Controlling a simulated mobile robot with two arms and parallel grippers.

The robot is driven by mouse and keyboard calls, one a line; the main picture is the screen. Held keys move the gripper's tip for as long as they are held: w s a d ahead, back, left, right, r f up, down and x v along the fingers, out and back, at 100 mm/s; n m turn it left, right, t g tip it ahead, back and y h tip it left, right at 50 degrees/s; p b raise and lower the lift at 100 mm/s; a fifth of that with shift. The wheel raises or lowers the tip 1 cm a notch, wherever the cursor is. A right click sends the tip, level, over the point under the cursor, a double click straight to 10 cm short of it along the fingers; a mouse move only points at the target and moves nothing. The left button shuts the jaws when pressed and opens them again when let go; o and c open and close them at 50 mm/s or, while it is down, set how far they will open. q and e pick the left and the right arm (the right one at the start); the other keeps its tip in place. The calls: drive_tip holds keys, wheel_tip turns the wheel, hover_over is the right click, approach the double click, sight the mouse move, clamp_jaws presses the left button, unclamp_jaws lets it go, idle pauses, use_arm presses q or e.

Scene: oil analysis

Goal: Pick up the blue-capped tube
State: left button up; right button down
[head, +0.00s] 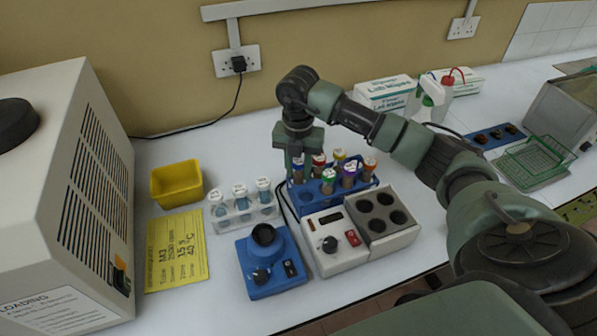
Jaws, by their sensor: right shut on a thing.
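The blue-capped tube (297,172) stands at the left end of the blue rack (333,202). My right gripper (297,158) points down from above and is shut on the blue-capped tube at its cap. The tube's lower part is in or behind the rack, so I cannot tell whether it is lifted. Tubes with red, green, yellow, purple and orange caps stand close by in the same rack. My left gripper is not in view.
A clear rack with pale-capped tubes (239,191) stands left of the blue rack. In front are a blue mixer (265,262) and a white heater block (338,244). A yellow bin (176,183) and a large machine (60,190) are at left.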

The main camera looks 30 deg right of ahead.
wheel_tip(320, 180, up, 8)
drive_tip(key=shift+f+b, duration=0.1)
drive_tip(key=shift+b, duration=0.8)
wheel_tip(320, 180, up, 12)
drive_tip(key=p, duration=0.1)
drive_tip(key=shift+f, duration=0.25)
drive_tip(key=shift+s+f, duration=0.1)
